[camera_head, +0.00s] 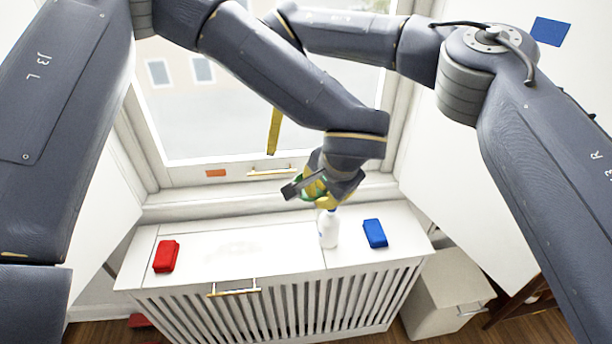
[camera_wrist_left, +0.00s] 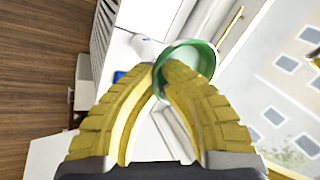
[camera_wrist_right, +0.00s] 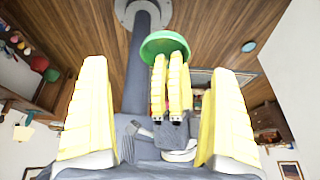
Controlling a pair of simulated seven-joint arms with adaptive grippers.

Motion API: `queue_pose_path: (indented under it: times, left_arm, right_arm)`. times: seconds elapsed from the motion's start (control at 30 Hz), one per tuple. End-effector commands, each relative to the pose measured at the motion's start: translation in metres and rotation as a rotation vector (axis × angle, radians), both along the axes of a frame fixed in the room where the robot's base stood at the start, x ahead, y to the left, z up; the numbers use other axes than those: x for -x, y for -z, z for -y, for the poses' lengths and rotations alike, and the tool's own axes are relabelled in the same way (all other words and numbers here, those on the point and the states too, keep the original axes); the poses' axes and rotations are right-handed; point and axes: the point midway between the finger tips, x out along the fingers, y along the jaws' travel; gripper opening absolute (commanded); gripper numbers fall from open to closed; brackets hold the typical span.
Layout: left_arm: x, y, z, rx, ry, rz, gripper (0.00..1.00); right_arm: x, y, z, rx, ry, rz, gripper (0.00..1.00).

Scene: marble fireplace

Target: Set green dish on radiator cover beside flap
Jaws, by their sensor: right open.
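The green dish (camera_wrist_left: 186,54) is held at its rim between the yellow fingertips of my left gripper (camera_head: 320,187). In the head view the gripper hides much of the dish, above the radiator cover and near the white bottle. The dish (camera_wrist_right: 165,44) also shows in the right wrist view. The white slatted radiator cover (camera_head: 150,295) stands under the window. Its flap (camera_head: 265,240) appears as the large top panel with a gold handle at the front, lying flat. My right gripper (camera_wrist_right: 163,68) is open and empty; in the head view only a yellow finger shows by the window.
On the cover stand a red block (camera_head: 166,256) at the left, a white bottle (camera_head: 328,230) right of the flap, and a blue block (camera_head: 375,233) at the right. A white cabinet (camera_head: 445,290) stands at right. Bare top lies around the bottle and blue block.

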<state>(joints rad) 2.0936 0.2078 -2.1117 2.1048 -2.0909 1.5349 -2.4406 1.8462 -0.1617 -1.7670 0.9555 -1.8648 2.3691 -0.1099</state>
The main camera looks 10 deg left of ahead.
Motion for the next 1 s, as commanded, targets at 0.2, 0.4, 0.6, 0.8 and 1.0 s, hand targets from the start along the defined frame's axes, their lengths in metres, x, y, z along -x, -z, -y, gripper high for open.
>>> queue_pose_path:
  times: [0.2, 0.4, 0.6, 0.8, 1.0]
  left_arm:
    - [0.000, 0.000, 0.000, 0.000, 0.000, 0.000, 0.00]
    - [0.000, 0.000, 0.000, 0.000, 0.000, 0.000, 0.00]
    - [0.000, 0.000, 0.000, 0.000, 0.000, 0.000, 0.00]
    - [0.000, 0.000, 0.000, 0.000, 0.000, 0.000, 0.00]
    - [0.000, 0.000, 0.000, 0.000, 0.000, 0.000, 0.00]
  right_arm:
    - [0.013, 0.034, 0.007, -0.004, -0.003, -0.004, 0.95]
    - [0.022, 0.059, 0.011, -0.003, -0.001, -0.002, 0.95]
    - [0.028, 0.077, 0.015, -0.002, -0.001, -0.001, 0.95]
    - [0.031, 0.085, 0.016, -0.003, 0.000, 0.001, 0.95]
    - [0.032, 0.086, 0.016, -0.002, 0.001, 0.001, 0.95]
